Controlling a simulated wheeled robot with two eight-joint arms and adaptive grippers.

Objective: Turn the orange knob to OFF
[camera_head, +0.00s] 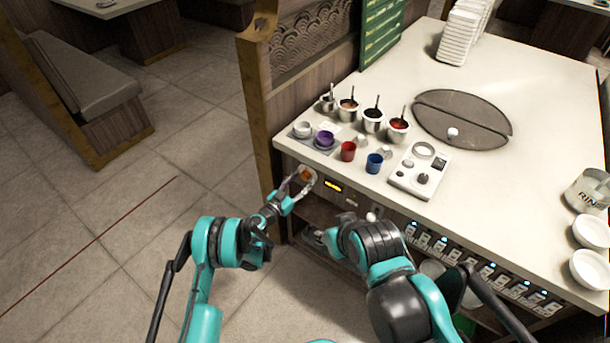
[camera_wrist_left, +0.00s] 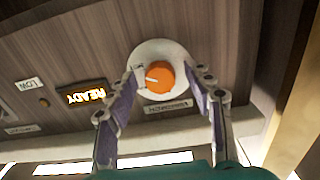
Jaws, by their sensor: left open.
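The orange knob (camera_head: 306,174) sits on a pale round plate on the counter's wooden front panel. In the left wrist view the orange knob (camera_wrist_left: 167,77) carries a white mark on its left side. A small label (camera_wrist_left: 167,105) lies just below it, too blurred to read. My left gripper (camera_head: 297,184) is open in front of the knob. In the left wrist view its two fingers (camera_wrist_left: 166,90) stand on either side of the knob; I cannot tell whether they touch it. My right arm (camera_head: 378,252) is at the middle front; its gripper cannot be made out clearly.
A lit READY display (camera_wrist_left: 85,96) and a LOW label (camera_wrist_left: 31,84) are left of the knob in the wrist view. Sauce pots (camera_head: 373,120), a red cup (camera_head: 348,151) and a blue cup (camera_head: 374,163) stand on the counter above. A wooden post (camera_head: 260,110) rises close by.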

